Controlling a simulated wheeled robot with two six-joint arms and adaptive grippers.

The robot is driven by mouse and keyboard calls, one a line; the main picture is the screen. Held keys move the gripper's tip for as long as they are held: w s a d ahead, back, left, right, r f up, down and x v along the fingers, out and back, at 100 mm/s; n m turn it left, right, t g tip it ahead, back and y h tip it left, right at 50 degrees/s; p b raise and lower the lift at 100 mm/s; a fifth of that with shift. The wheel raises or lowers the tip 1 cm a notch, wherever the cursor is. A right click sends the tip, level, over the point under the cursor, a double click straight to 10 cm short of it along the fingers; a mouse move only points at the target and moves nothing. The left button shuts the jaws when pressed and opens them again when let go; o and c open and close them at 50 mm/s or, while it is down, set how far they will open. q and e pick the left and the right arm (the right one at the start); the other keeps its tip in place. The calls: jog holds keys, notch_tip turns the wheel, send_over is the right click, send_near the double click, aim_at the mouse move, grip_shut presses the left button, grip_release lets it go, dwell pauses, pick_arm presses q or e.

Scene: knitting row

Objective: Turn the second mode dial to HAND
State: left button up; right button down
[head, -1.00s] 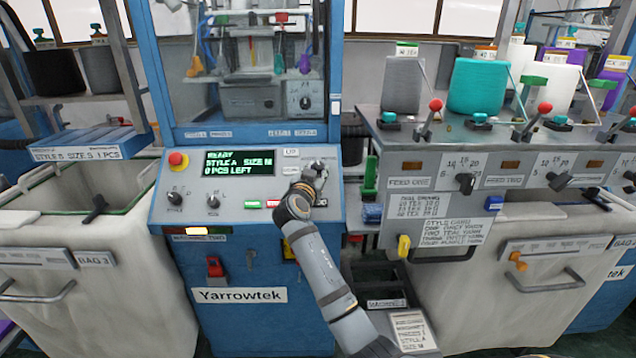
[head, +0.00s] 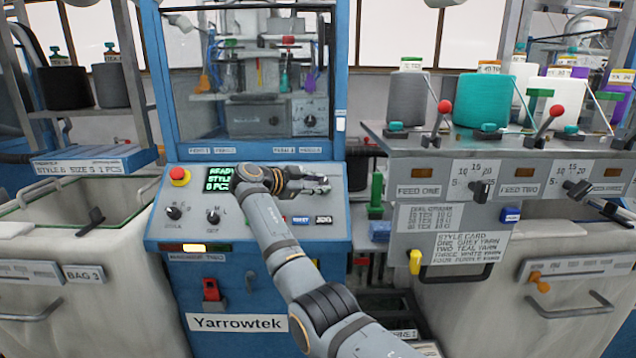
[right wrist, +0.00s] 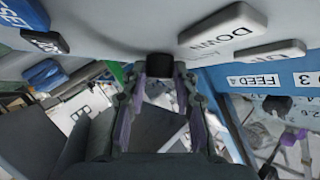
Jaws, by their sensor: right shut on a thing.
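The Machine Two console (head: 165,228) is a sloped grey panel above the Yarrowtek label. My right gripper (head: 318,185) lies across its upper right part, its fingers pointing right. In the right wrist view my right gripper (right wrist: 158,82) is shut on a dark round knob (right wrist: 157,66), apparently the mode dial. The knob's pointer and its position marks cannot be read. My arm covers part of the green display (head: 217,179). My left gripper is not in view.
Two dark dials (head: 174,212) and a red stop button (head: 178,175) are on the console's left side. A black JOG button (head: 324,220) and a blue button (head: 300,220) sit below the gripper. A yarn feed panel (head: 440,218) stands at right.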

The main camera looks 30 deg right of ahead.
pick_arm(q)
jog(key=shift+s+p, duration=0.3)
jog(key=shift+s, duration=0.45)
pick_arm(e)
jog(key=shift+w+m+g, duration=0.1)
jog(key=shift+m+g, duration=0.3)
jog(key=shift+m, duration=0.1)
jog(key=c, duration=1)
grip_release()
jog(key=v, duration=1.2)
jog(key=shift+r, duration=0.1)
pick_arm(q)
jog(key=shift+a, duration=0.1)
